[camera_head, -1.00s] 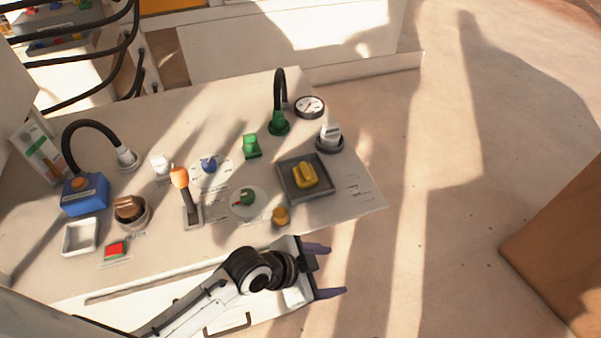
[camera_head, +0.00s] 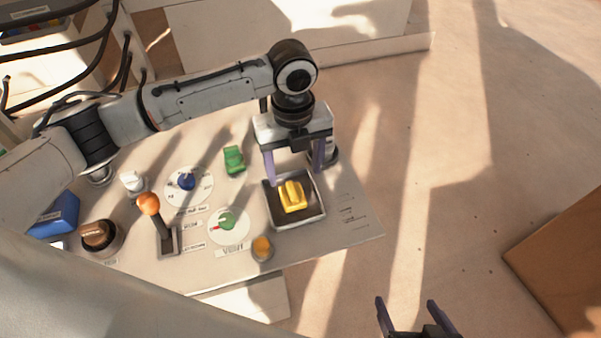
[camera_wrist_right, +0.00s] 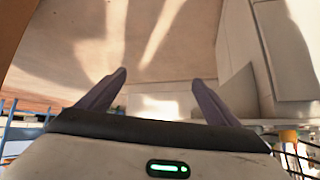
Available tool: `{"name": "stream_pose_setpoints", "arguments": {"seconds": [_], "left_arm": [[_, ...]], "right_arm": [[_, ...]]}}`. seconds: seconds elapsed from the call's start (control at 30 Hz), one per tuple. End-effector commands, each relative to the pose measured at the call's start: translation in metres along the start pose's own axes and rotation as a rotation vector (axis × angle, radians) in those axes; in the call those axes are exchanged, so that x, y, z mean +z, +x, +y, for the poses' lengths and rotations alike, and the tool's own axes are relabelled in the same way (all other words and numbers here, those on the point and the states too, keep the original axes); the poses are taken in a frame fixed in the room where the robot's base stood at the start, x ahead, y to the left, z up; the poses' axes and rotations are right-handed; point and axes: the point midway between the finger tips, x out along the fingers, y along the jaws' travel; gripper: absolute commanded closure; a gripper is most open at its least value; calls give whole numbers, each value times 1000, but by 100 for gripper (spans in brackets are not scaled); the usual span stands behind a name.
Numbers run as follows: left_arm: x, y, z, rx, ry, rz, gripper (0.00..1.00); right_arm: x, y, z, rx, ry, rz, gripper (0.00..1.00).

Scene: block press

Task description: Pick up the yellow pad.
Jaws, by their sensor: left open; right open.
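The yellow pad (camera_head: 292,196) is a small ridged block in a dark square tray (camera_head: 298,224) at the right end of the control panel. My left gripper (camera_head: 294,176) is open and points down just above and behind the pad in the head view, with a finger toward each side. Nothing is between its fingers, and the pad looks untouched. My right gripper (camera_head: 406,303) is open and empty over the floor, low in the head view. Its open fingers also show in the right wrist view (camera_wrist_right: 160,82).
An orange-topped lever (camera_head: 150,206) rises further left. A brown block (camera_head: 560,250) stands at right. The floor between is clear.

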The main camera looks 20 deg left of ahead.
Motion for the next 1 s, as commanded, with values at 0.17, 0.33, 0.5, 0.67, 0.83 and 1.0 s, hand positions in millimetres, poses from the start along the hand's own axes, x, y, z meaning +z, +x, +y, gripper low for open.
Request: {"name": "stream_pose_setpoints", "arguments": {"seconds": [0.17, 0.33, 0.5, 0.67, 0.83, 1.0], "left_arm": [[0, 28, 2, 6, 2, 2, 35], [0, 46, 1, 3, 0, 0, 35], [2, 61, 2, 3, 0, 1, 35], [5, 86, 3, 3, 0, 1, 35], [5, 99, 3, 1, 2, -1, 35], [5, 100, 3, 1, 2, -1, 35]], "right_arm": [[15, -3, -2, -2, 4, -27, 15], [31, -7, -4, -5, 8, -60, 15], [30, -8, -5, -6, 8, -59, 15], [25, -7, -4, -5, 7, -49, 15], [18, -4, -3, -4, 4, -34, 15], [17, -4, -3, -4, 4, -32, 15]]}}
